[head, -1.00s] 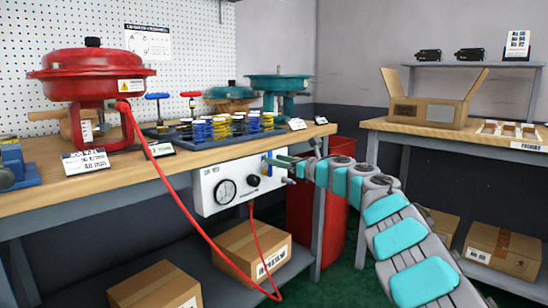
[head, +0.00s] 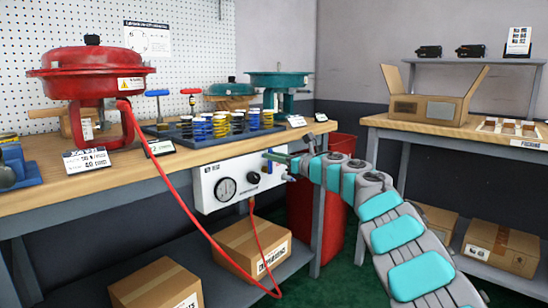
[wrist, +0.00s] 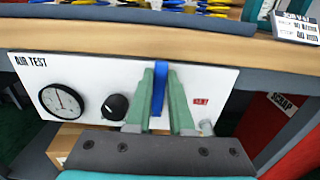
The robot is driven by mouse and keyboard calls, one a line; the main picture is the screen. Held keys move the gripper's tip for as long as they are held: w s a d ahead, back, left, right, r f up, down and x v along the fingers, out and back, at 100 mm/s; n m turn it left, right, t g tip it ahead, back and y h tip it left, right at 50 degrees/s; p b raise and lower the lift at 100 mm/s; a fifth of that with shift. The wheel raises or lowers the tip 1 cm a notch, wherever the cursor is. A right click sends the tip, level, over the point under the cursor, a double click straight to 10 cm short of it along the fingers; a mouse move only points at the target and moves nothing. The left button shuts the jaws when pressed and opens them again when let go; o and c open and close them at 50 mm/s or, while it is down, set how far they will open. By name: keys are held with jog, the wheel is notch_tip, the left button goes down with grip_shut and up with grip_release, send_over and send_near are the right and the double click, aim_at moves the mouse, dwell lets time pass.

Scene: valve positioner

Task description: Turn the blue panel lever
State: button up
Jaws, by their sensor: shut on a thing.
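The blue panel lever (wrist: 159,88) points upright on the right part of the white AIR TEST panel (wrist: 75,65) in the wrist view. My gripper (wrist: 160,76) has its two green fingers on either side of the lever, shut on it. In the head view, my gripper (head: 277,158) reaches the right end of the panel (head: 207,186) from the right. There the lever is mostly hidden by the fingers.
The panel hangs under the front edge of the wooden bench (head: 200,158). It carries a gauge (wrist: 62,102) and a black knob (wrist: 115,106) left of the lever. A red hose (head: 190,220) loops below. A red scrap bin (head: 335,215) stands to the right.

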grip_shut()
